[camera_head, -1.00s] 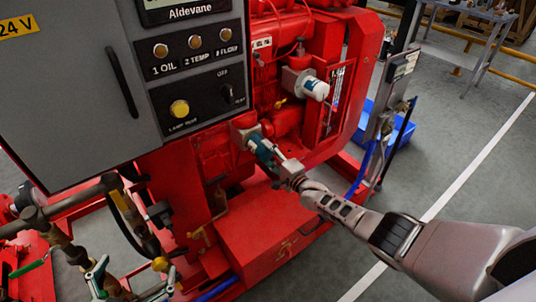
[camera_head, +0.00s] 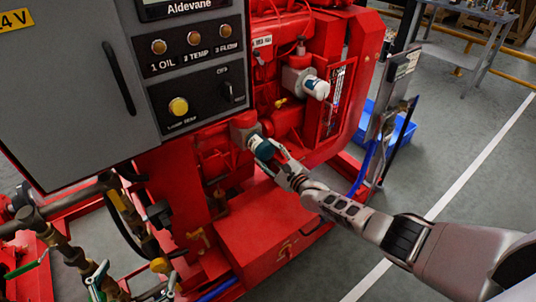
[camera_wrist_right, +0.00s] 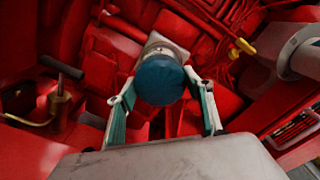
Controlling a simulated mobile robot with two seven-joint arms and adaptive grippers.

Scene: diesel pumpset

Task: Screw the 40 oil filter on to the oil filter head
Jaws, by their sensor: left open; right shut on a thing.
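The oil filter is dark blue with a round end. It sits between the fingers of my right gripper (camera_head: 272,155) in the head view, partly hidden by them. In the right wrist view the filter (camera_wrist_right: 160,82) faces me end-on, and my right gripper is shut on its sides. The grey oil filter head (camera_wrist_right: 160,43) is right behind the filter, on the red engine; the head view also shows the filter head (camera_head: 243,130). Whether the thread is engaged is hidden.
A white-ended cylinder (camera_head: 315,88) sticks out of the engine above right. The grey control cabinet (camera_head: 75,90) stands on the left. Pipes and valves (camera_head: 70,250) crowd the lower left. A red box (camera_head: 270,228) is below my right gripper. Open floor lies to the right.

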